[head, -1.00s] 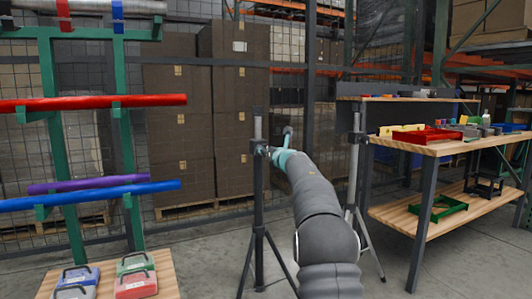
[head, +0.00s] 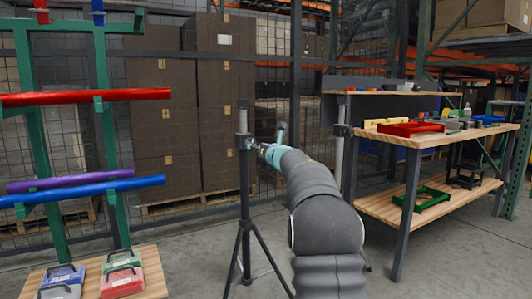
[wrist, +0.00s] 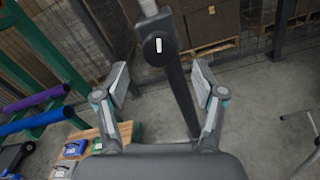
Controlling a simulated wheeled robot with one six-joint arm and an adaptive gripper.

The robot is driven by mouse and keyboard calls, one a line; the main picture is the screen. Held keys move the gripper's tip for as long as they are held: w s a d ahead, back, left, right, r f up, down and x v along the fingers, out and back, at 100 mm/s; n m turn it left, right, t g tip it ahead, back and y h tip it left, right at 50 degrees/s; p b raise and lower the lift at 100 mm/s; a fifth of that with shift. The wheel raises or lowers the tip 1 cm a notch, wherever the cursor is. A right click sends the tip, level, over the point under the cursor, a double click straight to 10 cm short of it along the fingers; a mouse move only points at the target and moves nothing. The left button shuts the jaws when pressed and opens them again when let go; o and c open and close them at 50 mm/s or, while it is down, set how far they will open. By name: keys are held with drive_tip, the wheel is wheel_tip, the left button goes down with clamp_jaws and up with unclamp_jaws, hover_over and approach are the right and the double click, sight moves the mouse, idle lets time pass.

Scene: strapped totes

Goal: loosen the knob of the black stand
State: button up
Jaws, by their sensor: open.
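The black stand (head: 246,190) is an upright tripod left of centre in the head view, with a pale inner pole out of its top. Its knob (wrist: 158,46) is round and black with a white bar mark, near the top middle of the wrist view. My gripper (wrist: 161,76) is open and empty, one finger on each side of the post. The knob shows between and a little above the fingertips, and no finger visibly touches it. In the head view my gripper (head: 257,147) is beside the stand's collar, where the knob cannot be made out.
A second stand with a grey pole (head: 339,155) is partly hidden behind my arm. A wooden workbench (head: 440,140) with a red tray (head: 411,129) stands right. A green rack (head: 108,150) with coloured tubes and a low platform with cases (head: 122,282) are left. Boxes stand behind the fence.

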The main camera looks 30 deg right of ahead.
drive_tip(key=s, duration=0.6)
drive_tip(key=shift+s, duration=0.4)
drive_tip(key=shift+d, duration=0.1)
